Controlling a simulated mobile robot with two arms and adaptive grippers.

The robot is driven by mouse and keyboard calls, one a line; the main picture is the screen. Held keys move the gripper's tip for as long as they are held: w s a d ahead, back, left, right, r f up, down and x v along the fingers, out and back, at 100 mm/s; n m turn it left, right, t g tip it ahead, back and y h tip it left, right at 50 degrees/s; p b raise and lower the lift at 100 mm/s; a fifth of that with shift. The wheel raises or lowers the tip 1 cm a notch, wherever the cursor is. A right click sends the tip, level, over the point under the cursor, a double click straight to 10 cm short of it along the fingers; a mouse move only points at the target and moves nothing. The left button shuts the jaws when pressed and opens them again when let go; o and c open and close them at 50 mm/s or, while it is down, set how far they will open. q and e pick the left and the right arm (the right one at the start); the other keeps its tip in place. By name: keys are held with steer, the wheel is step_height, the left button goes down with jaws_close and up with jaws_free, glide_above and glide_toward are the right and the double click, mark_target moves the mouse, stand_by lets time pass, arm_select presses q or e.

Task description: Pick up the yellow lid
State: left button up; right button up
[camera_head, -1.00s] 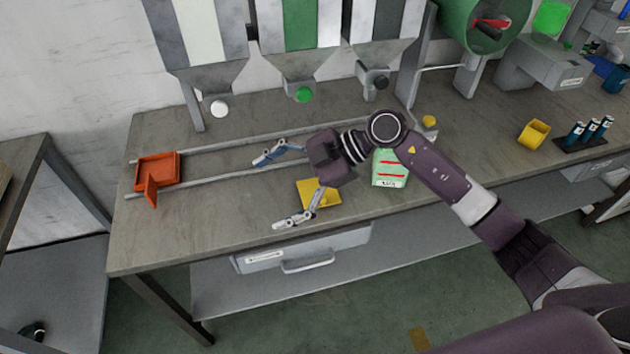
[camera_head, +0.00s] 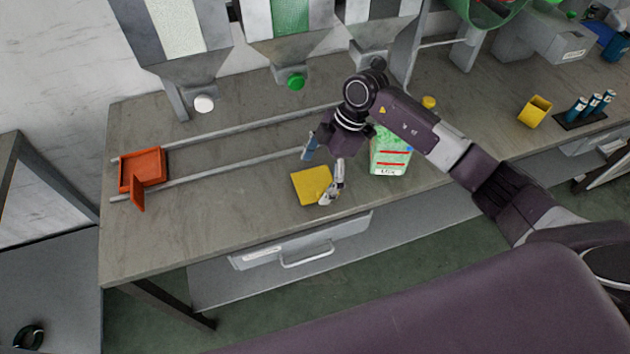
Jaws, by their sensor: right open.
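The yellow lid (camera_head: 310,186) is a flat square plate lying on the workbench near its front edge. My right gripper (camera_head: 318,177) is open above the lid's right part, with its fingers pointing down. One finger shows near the lid's front right corner and the other near its back edge. I cannot tell whether the fingers touch the lid. My left gripper is not in view.
A green and white box (camera_head: 390,158) stands just right of the gripper. Two rails lead to an orange tray (camera_head: 142,170) at the left. A yellow container (camera_head: 534,111) and blue cylinders stand further right. The bench left of the lid is clear.

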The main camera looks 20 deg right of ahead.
steer(key=shift+s+a+f, duration=0.1)
steer(key=shift+a+f, duration=0.05)
steer(key=shift+f, duration=0.15)
steer(key=shift+c, duration=0.5)
steer(key=c, duration=1.1)
steer(key=shift+r, duration=0.1)
